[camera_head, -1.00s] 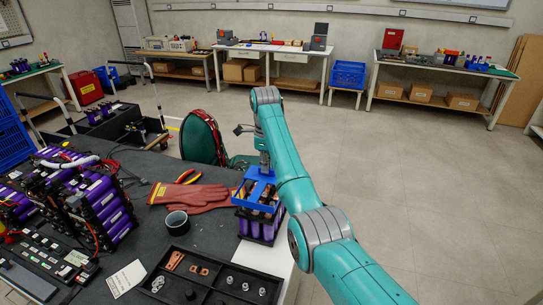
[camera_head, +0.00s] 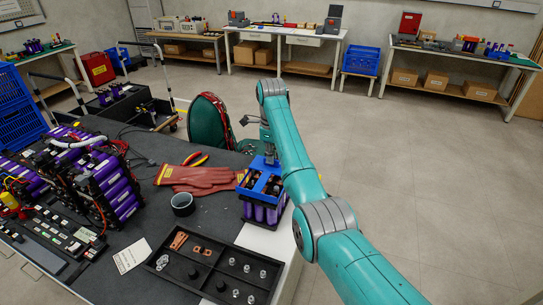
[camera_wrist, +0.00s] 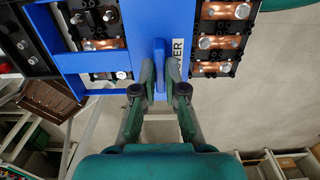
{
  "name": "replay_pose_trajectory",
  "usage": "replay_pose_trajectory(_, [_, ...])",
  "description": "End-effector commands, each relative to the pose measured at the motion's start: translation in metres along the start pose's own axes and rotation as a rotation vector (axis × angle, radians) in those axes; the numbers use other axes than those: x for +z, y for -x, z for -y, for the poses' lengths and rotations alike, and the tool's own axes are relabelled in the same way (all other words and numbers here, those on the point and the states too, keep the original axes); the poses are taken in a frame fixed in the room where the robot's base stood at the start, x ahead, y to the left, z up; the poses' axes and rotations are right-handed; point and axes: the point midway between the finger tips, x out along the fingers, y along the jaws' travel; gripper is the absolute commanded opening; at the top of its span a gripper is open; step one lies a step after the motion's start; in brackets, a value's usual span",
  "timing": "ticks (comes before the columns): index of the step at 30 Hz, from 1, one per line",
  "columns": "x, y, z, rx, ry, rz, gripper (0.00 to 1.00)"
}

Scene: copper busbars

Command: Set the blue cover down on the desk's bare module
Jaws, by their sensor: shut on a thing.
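The blue cover (camera_head: 249,184) is a flat frame with open windows and lies level at the top of the purple-celled module (camera_head: 263,213) at the desk's right edge. I cannot tell whether it touches all round. In the wrist view the blue cover (camera_wrist: 100,62) fills the upper part, with a label partly hidden by a finger. Copper busbars (camera_wrist: 222,42) on black holders show through its windows. My gripper (camera_wrist: 160,70) is shut on the cover's upright middle rib. In the head view my gripper (camera_head: 269,157) is above the cover, its fingertips hard to see.
On the dark desk (camera_head: 215,215), red gloves (camera_head: 200,181), a tape roll (camera_head: 183,204) and a black parts tray (camera_head: 205,270) lie near the module. A large purple battery pack (camera_head: 105,180) stands left. A green chair (camera_head: 208,122) is behind the desk.

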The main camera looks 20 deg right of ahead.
Motion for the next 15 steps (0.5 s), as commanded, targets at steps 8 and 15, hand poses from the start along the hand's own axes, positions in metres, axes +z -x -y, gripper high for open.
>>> replay_pose_trajectory(8, [-0.0001, 0.0002, 0.0001, 0.0, 0.0, 0.0, 0.0])
replay_pose_trajectory(15, [-0.0001, -0.0031, 0.0001, 0.0, 0.0, 0.0, 0.0])
